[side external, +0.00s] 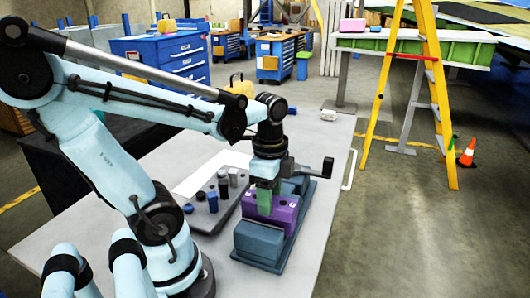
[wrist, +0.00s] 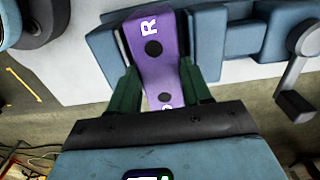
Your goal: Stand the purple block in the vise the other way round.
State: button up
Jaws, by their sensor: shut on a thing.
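The purple block (side external: 272,211) sits in the blue-grey vise (side external: 259,243) on the table, between the vise's two jaws. In the wrist view the purple block (wrist: 154,48) shows its top with a white letter R and two dark round holes. A second white mark near my gripper is partly hidden. My gripper (side external: 264,199) points down at the block, and its green fingers (wrist: 158,90) are shut on the block's two sides. The vise (wrist: 222,38) also shows around the block in the wrist view. I cannot tell whether its jaws press on the block.
A grey tray (side external: 234,215) with several pegs lies left of the vise. A white sheet (side external: 213,173) lies behind.

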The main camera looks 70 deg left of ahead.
jog(key=shift+f, duration=0.15)
jog(key=shift+f, duration=0.4)
dwell(0.4)
jog(key=o, duration=1.3)
jog(key=shift+o, duration=0.2)
notch_tip(320, 180, up, 12)
jog(key=w+d+f+n+t, duration=0.5)
jog(key=w+f+n+t, duration=0.1)
jog(key=n, duration=0.3)
jog(key=shift+w+d+f+t, duration=0.2)
jog(key=shift+d+f+t, duration=0.15)
jog(key=shift+f+t, duration=0.3)
